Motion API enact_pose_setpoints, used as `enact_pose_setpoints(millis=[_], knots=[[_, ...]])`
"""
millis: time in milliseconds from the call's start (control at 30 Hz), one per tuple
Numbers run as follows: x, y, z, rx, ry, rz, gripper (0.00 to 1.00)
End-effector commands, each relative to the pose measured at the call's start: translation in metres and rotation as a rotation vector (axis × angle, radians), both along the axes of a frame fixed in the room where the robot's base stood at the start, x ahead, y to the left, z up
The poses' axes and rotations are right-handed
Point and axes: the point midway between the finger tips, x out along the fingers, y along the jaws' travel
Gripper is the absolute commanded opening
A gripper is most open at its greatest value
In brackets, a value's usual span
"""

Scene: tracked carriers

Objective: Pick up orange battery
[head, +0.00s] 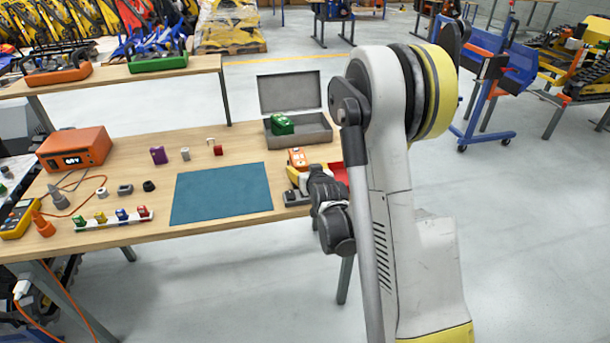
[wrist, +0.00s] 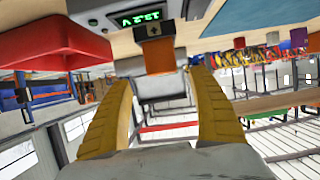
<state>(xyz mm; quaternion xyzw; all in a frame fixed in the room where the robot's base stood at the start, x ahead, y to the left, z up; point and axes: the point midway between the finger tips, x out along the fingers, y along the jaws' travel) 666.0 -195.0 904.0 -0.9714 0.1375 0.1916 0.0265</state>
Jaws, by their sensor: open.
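The orange battery (head: 297,158) is at the right end of the workbench, beside my gripper (head: 298,178), which partly hides what lies around it. In the wrist view, an orange block with a grey arrow-marked end (wrist: 158,56), which looks like the battery, is in line with the gap between the yellow fingers of my gripper (wrist: 161,78). The fingers are apart, one on each side of that gap. I cannot tell whether they touch it. A dark device with a green-lit display (wrist: 138,17) is right behind the block.
A red tray (wrist: 55,45) is close to the left finger in the wrist view. A teal mat (head: 222,193) lies left of my gripper in the head view. An open grey case (head: 312,130) holding a green battery (head: 282,124) stands behind. An orange charger (head: 75,147) is far left.

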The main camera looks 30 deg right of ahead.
Motion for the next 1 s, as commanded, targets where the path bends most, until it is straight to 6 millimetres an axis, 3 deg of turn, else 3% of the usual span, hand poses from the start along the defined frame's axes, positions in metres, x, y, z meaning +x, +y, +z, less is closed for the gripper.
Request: enact_pose_setpoints(millis=[100,367,633,933,967,1000], knots=[[0.019,-0.005,-0.011,0.0,0.0,0.001,0.7],[0.042,-0.011,-0.019,0.002,0.001,0.001,0.7],[0.078,-0.019,-0.036,0.001,0.001,0.001,0.7],[0.085,-0.02,-0.035,0.001,0.001,0.001,0.7],[0.085,-0.02,-0.035,0.001,0.001,0.001,0.65],[0.085,-0.02,-0.035,0.001,0.001,0.001,0.53]])
